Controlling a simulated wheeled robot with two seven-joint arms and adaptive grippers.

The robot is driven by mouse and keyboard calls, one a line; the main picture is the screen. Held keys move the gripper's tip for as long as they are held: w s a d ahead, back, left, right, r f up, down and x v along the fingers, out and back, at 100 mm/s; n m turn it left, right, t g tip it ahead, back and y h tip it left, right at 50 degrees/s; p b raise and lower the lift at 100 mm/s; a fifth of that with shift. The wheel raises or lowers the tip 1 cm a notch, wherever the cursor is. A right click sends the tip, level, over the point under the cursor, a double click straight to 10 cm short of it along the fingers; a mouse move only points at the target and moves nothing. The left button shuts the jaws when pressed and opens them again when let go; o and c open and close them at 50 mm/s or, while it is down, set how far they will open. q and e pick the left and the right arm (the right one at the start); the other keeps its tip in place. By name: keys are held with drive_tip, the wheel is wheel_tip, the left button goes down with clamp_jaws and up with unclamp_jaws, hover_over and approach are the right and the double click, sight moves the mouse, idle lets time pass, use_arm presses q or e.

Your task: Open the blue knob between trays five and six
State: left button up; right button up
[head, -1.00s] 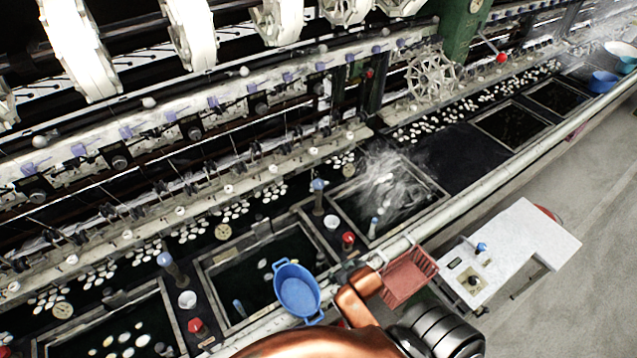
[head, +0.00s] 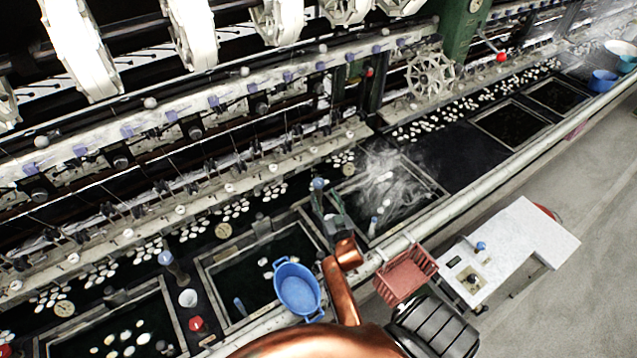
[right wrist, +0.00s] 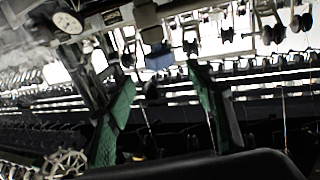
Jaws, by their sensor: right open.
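A blue knob (head: 318,184) stands upright on the dark divider between two basins in the head view, a steaming one on the right and one with a blue basket on the left. My right gripper (head: 324,204) is open, its fingers at or just in front of this knob; contact cannot be told. In the right wrist view the two green fingers (right wrist: 160,95) stand apart with nothing gripped between them. A blue block-like shape (right wrist: 158,57) shows beyond them; I cannot tell whether it is the knob. My left gripper is out of view.
A second blue knob (head: 165,258) stands on the divider farther left, with a white cup and a red knob (head: 196,324). A blue basket (head: 298,288), a red basket (head: 405,275) and a white table (head: 520,250) lie near my arm. Reeling machinery fills the back.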

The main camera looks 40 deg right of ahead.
sight(320, 186)
drive_tip(key=x, duration=0.7)
drive_tip(key=shift+w+d+p, duration=0.15)
drive_tip(key=shift+w+p, duration=0.15)
drive_tip(key=shift+w, duration=0.05)
drive_tip(key=shift+r, duration=0.1)
drive_tip(key=c, duration=1.2)
